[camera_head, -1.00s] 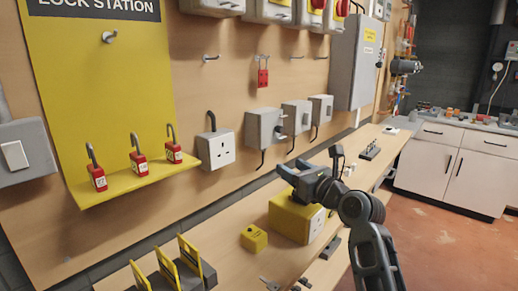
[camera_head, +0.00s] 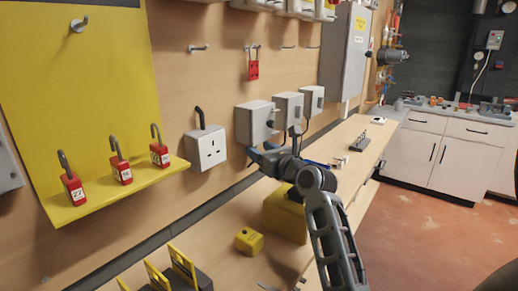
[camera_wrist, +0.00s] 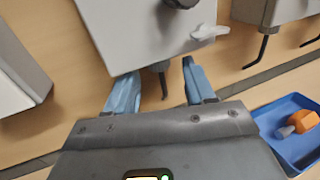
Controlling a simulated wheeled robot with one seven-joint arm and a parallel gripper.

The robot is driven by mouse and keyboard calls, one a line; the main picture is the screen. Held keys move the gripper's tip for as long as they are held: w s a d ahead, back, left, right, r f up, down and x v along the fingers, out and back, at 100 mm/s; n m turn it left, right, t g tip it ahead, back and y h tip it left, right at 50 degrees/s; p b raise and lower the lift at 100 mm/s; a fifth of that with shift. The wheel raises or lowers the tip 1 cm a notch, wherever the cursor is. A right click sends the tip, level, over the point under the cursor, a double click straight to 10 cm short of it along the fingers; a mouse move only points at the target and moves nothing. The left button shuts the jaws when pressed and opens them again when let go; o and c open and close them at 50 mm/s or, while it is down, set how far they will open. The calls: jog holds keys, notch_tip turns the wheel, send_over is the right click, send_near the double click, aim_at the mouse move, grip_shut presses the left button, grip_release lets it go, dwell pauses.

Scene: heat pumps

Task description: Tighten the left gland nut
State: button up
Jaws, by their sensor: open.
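Three grey boxes hang in a row on the wall, each with a dark cable end or gland below it. The left grey box (camera_head: 254,123) also shows in the wrist view (camera_wrist: 135,28), with a dark knob and a pale lever. Beneath it in the wrist view a dark gland nut (camera_wrist: 158,68) with a short cable hangs down. My gripper (camera_wrist: 160,90) is open, its blue fingers on either side of that cable, just below the box. I cannot tell whether a finger touches anything. In the head view my gripper (camera_head: 262,155) is below the left box, and the gland is hidden there.
The middle box (camera_head: 288,108) and right box (camera_head: 313,98) hang close by. A white socket (camera_head: 206,148) is to the left. A yellow block (camera_head: 284,214) stands on the bench below my arm. A blue tray (camera_wrist: 290,130) with an orange item lies at lower right in the wrist view.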

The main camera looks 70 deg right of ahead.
jog(key=shift+w+d, duration=0.25)
jog(key=shift+w, duration=0.2)
grip_shut()
jog(key=shift+d, duration=0.1)
jog(key=shift+s+n+t+y+p, duration=0.1)
jog(key=shift+n+t+y+p, duration=0.2)
jog(key=shift+n+t+y, duration=0.5)
jog(key=shift+y, duration=0.3)
